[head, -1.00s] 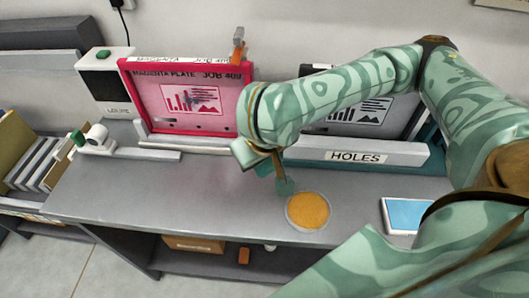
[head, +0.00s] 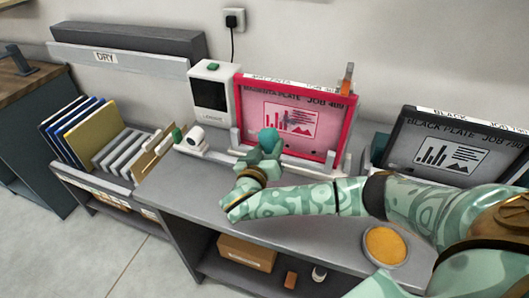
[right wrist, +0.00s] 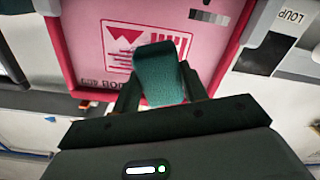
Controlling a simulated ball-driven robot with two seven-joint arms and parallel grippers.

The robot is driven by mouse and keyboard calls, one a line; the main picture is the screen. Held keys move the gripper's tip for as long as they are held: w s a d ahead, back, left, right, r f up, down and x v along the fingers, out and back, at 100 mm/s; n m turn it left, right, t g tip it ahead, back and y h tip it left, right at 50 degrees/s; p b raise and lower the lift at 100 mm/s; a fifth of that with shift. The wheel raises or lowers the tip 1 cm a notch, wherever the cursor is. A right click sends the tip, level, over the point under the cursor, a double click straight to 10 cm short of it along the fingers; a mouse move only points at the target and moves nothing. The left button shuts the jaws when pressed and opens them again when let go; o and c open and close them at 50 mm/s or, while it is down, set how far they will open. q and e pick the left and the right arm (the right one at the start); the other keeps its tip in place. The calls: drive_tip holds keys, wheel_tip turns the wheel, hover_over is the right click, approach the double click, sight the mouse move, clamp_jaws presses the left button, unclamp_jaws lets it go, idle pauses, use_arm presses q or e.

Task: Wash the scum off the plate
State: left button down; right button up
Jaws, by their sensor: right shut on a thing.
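The magenta plate (head: 300,88), in a bright pink-red frame, stands upright at the back of the grey bench and bears printed bars and a mountain shape. It also fills the top of the right wrist view (right wrist: 95,45), upside down. My right gripper (head: 262,153) is shut on a dark green pad (right wrist: 160,72), which stands up between its fingers. The pad (head: 269,139) is in front of the plate's lower left part; I cannot tell whether it touches. My left gripper is out of view.
A round orange-filled dish (head: 384,246) sits at the bench front right. A black plate (head: 450,150) stands at right. A white box device (head: 211,92) and a small white device (head: 196,140) are left of the magenta plate. A rack (head: 122,150) is farther left.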

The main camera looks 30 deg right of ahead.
drive_tip(key=shift+s, duration=0.15)
drive_tip(key=shift+d+r+h, duration=0.1)
drive_tip(key=shift+d+h, duration=0.15)
drive_tip(key=shift+h, duration=0.15)
drive_tip(key=b+x, duration=0.3)
drive_tip(key=x, duration=0.1)
drive_tip(key=shift+w+d, duration=0.15)
drive_tip(key=shift+w, duration=0.15)
drive_tip(key=shift+w+d+b, duration=0.3)
drive_tip(key=shift+d+b, duration=0.1)
